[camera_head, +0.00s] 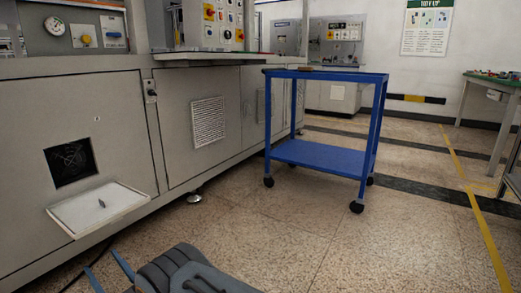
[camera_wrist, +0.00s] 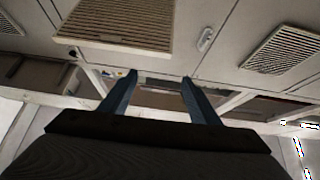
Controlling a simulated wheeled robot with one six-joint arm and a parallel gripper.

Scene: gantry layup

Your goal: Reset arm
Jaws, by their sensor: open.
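My gripper (camera_wrist: 158,76) is open in the wrist view, its two blue fingers apart with nothing between them. In the head view my gripper's blue fingers (camera_head: 108,271) show at the bottom left, above the floor and near the open flap of the machine cabinet. Part of my dark grey arm shows beside them at the bottom edge. The rest of the arm is out of the picture.
The grey machine cabinet (camera_head: 175,130) fills the left, with its flap (camera_head: 100,207) hanging open. A blue wheeled cart (camera_head: 320,157) stands in the middle. A green-topped table (camera_head: 493,80) is at the right. The speckled floor (camera_head: 300,235) in front is clear.

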